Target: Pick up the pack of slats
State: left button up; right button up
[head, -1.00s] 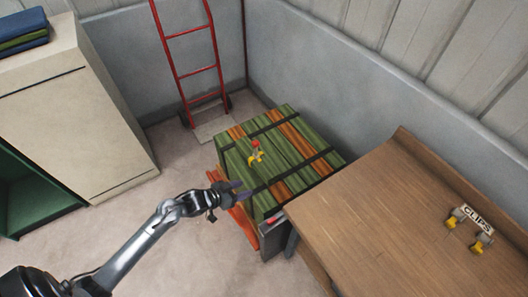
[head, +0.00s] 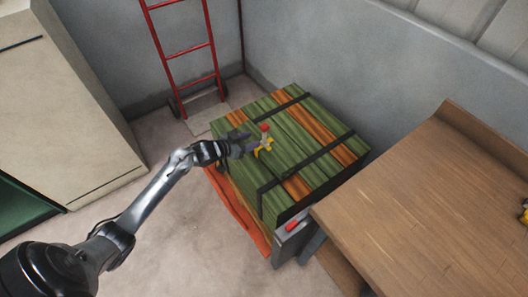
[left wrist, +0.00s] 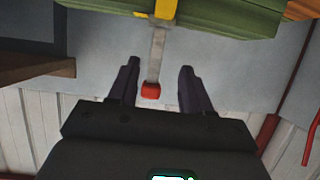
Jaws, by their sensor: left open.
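The pack of slats (head: 300,165) is a block of green and orange slats bound with black straps. It rests on a low stand to the left of the wooden table. A small yellow fitting (head: 264,149) with a grey stem and red tip stands on its top. My left gripper (head: 250,144) is open beside this fitting, over the pack. In the left wrist view the grey stem and red tip (left wrist: 150,91) show between the two open fingers (left wrist: 157,85), with a gap on each side. The green slats also show there (left wrist: 225,15). My right gripper is not in view.
The wooden table (head: 420,210) stands close on the pack's right. A red hand truck (head: 185,50) leans at the back wall. A pale cabinet (head: 65,110) stands at left. An orange panel (head: 238,210) is at the pack's near left side. The floor in front is clear.

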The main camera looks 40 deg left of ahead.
aim_at(263, 137)
pick_arm(q)
jog(key=x, duration=0.2)
jog(key=b+x, duration=0.1)
jog(key=x, duration=0.1)
jog(key=shift+d, duration=0.2)
jog(key=shift+w+f+b, duration=0.3)
jog(key=shift+w+b, duration=0.05)
jog(key=shift+b, duration=0.15)
jog(key=b+x, duration=0.2)
jog(key=x, duration=0.1)
jog(key=shift+d, duration=0.15)
jog(key=shift+w+d+f+b, duration=0.1)
jog(key=shift+w+b, duration=0.2)
jog(key=shift+w, duration=0.3)
grip_shut()
dwell(0.5)
